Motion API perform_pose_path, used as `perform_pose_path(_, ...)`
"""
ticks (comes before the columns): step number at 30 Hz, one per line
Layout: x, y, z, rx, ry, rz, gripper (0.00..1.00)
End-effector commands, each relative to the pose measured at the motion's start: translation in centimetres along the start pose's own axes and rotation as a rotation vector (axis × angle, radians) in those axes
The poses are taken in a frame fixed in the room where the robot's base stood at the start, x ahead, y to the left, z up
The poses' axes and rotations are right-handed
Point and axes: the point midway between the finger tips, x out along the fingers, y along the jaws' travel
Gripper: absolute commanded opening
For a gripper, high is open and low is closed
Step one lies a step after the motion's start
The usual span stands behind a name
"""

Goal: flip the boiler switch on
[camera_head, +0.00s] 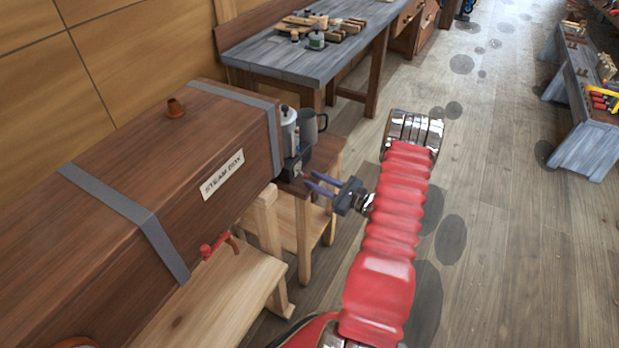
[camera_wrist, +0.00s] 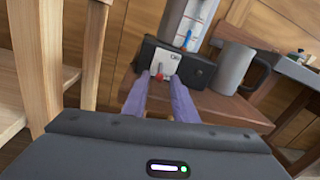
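The boiler (camera_head: 289,132) is a pale cylinder on a dark base (camera_head: 296,163), standing at the end of the steam box. In the wrist view the boiler (camera_wrist: 185,22) shows a blue gauge strip. My gripper (camera_head: 309,180) points at the base from the right.
A grey mug (camera_wrist: 232,68) stands right of the base on a wooden stand (camera_wrist: 225,106). The long wooden steam box (camera_head: 130,175) fills the left, with a red tap (camera_head: 215,246) below it. A workbench (camera_head: 310,62) stands behind. The floor (camera_head: 500,240) at right is open.

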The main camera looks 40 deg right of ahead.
Motion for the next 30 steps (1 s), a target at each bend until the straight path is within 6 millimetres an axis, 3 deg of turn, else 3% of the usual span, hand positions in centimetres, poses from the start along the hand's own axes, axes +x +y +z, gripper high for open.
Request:
perform_pose_path(6,2.5,0.1,0.0,-0.001,0.001,0.002,0.26)
perform_pose_path(17,2.9,0.0,0.0,0.000,0.001,0.001,0.26)
perform_pose_path(28,2.9,0.0,0.0,-0.001,0.000,0.001,0.01)
perform_pose_path(30,2.9,0.0,0.0,-0.001,0.000,0.001,0.00)
